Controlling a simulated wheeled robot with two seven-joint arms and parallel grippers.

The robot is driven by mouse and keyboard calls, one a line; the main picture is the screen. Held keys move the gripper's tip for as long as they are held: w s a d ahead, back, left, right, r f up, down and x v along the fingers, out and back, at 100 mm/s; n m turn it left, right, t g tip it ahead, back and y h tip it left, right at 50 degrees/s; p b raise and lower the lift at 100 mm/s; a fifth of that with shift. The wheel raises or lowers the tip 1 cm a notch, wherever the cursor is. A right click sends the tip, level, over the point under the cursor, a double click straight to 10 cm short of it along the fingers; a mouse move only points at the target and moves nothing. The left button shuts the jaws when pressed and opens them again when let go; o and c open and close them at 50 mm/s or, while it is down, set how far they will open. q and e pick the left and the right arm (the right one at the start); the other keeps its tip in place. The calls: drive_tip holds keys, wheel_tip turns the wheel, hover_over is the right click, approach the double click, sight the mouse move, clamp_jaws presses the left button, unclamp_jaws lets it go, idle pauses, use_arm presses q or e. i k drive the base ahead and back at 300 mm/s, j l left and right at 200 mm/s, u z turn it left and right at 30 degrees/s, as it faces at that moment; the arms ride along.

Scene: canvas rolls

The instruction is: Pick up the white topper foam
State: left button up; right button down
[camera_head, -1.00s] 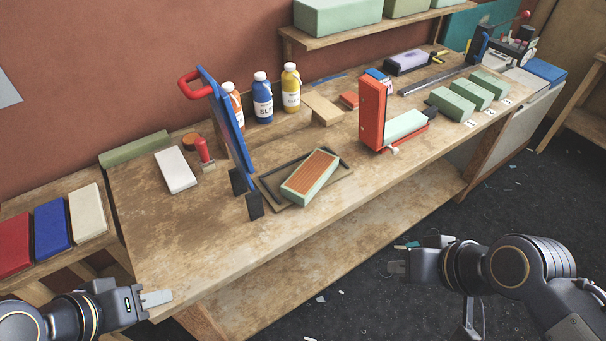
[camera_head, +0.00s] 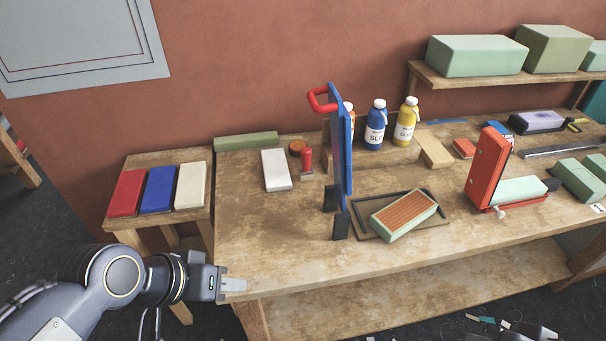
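A cream-white foam block (camera_head: 190,185) lies flat on the small wooden side table, at the right end of a row with a red block (camera_head: 127,193) and a blue block (camera_head: 158,189). Another white block (camera_head: 276,170) lies on the workbench, left of the red-handled stamp-like tool. My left gripper (camera_head: 233,285) is by the workbench's front left corner, apart from both white blocks. Its fingers are seen edge-on, so its opening does not show.
The workbench (camera_head: 270,235) has a bare front left area. A blue upright frame (camera_head: 347,150) with a red handle stands right of it, beside a dark tray holding a green-and-brown block (camera_head: 404,214). Bottles stand behind. The side table (camera_head: 160,222) has bare wood in front of the blocks.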

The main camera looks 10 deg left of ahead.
sight(276, 174)
drive_tip(key=j+u, duration=0.4)
drive_tip(key=j, duration=0.4)
drive_tip(key=i+j+u, duration=0.1)
drive_tip(key=j+u, duration=0.25)
drive_tip(key=j, duration=0.45)
drive_tip(key=i+j+u, duration=0.15)
drive_tip(key=i+u, duration=0.15)
drive_tip(key=i, duration=0.15)
